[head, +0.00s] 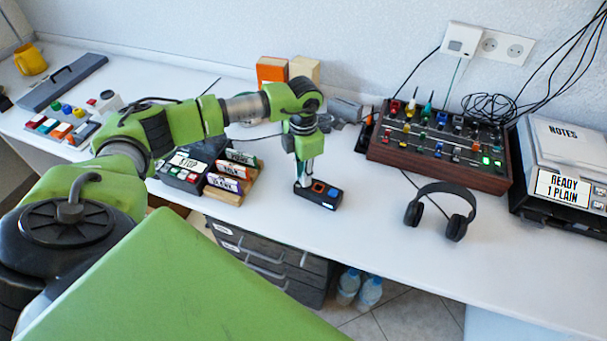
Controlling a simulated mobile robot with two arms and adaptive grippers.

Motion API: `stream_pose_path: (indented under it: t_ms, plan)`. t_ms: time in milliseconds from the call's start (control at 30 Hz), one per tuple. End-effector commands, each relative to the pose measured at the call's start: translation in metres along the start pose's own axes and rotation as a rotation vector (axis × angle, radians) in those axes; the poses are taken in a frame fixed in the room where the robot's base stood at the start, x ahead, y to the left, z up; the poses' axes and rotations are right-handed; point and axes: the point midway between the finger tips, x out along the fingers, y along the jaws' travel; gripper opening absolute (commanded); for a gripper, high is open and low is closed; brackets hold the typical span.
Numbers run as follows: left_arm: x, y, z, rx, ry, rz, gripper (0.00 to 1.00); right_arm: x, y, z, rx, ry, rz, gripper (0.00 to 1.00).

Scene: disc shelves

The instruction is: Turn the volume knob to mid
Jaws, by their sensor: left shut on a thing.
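A small black box (326,203) with an orange and a blue button on top and a lit display on its front edge lies on the white desk. My left gripper (303,182) points down at the left end of this box. Its fingers are shut on what appears to be the volume knob, which they hide. I cannot make out the knob's angle or any marks around it. My right gripper is not in view.
Black headphones (440,207) lie right of the box, and a wooden-sided mixer (436,169) with many knobs stands behind. A card rack (236,197) is close on the left. The desk (370,245) in front is clear up to its edge.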

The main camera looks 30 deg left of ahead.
Motion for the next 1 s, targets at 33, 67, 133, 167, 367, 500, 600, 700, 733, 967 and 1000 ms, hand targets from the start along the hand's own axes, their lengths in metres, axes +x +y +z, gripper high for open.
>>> stream_pose_path:
  t_ms: [33, 67, 133, 167, 367, 500, 600, 700, 733, 967, 1000]
  plan:
    - [-0.0001, 0.0002, 0.0001, 0.004, -0.001, 0.0, 0.0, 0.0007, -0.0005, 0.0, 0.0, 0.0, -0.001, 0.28]
    - [-0.0002, 0.0003, 0.0001, 0.006, -0.001, 0.001, 0.0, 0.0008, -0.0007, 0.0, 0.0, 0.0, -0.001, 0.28]
    - [-0.0003, 0.0003, 0.0001, 0.01, -0.001, 0.001, 0.0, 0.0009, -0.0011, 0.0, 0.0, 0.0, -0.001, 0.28]
    - [-0.0004, 0.0002, 0.0001, 0.011, -0.001, 0.001, 0.0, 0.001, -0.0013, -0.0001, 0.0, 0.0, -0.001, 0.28]
    - [-0.0006, 0.0002, 0.0002, 0.014, -0.001, 0.001, 0.0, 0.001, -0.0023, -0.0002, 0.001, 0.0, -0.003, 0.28]
    - [-0.0006, 0.0003, 0.0002, 0.014, -0.001, 0.001, 0.0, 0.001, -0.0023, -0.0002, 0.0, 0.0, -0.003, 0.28]
    - [-0.0006, 0.0002, 0.0002, 0.013, -0.001, 0.001, 0.0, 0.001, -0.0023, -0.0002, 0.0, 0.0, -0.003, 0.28]
    - [-0.0006, 0.0002, 0.0003, 0.013, -0.001, 0.001, 0.34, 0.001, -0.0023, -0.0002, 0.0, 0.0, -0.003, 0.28]
    - [-0.0006, 0.0002, 0.0002, 0.013, -0.001, 0.001, 0.34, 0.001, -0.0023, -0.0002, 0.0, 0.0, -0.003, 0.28]
    - [-0.0003, 0.0001, 0.0002, 0.013, 0.0, 0.0, 0.34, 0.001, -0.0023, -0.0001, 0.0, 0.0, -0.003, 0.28]
    - [-0.0005, 0.0001, 0.0002, 0.013, 0.0, 0.0, 0.34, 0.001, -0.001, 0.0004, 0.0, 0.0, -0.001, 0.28]
